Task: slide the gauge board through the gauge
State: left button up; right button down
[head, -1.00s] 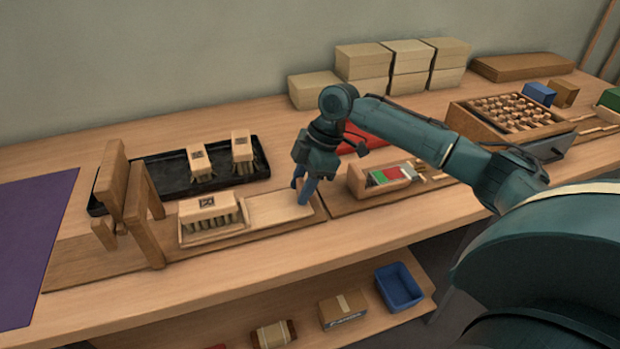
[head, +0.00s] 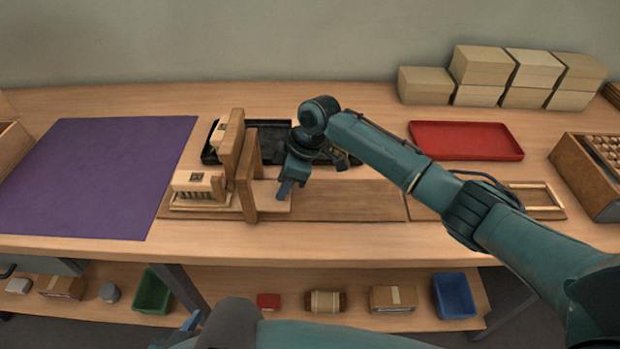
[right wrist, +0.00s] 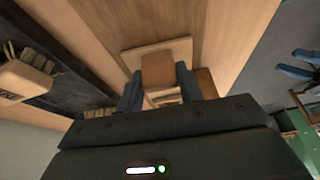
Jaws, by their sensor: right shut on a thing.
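The gauge (head: 232,150) is a wooden frame of uprights on a long base plate. The pale gauge board (head: 272,192) lies through it, with ends showing on both sides. A brush block (head: 198,183) with bristles down sits on the board's left part, left of the gauge. My right gripper (head: 286,190) is at the board's right end, just right of the gauge. In the right wrist view its fingers (right wrist: 158,92) are shut on a wooden grip block (right wrist: 158,70) at this end. My left gripper (head: 178,332) is low at the bottom edge, fingers apart, away from the board.
A black tray (head: 270,134) with another brush block (head: 218,134) lies behind the gauge. A purple mat (head: 95,175) is to the left. A red tray (head: 465,140) and stacked boxes (head: 480,75) are at the back right. Bins and boxes stand on the shelf below.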

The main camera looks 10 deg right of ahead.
jog(key=shift+w+a, duration=0.2)
jog(key=shift+a, duration=0.95)
jog(key=c, duration=0.9)
grip_release()
jog(key=shift+d, duration=0.1)
jog(key=v, duration=1.3)
jog(key=shift+d, duration=0.1)
jog(key=shift+s, duration=0.1)
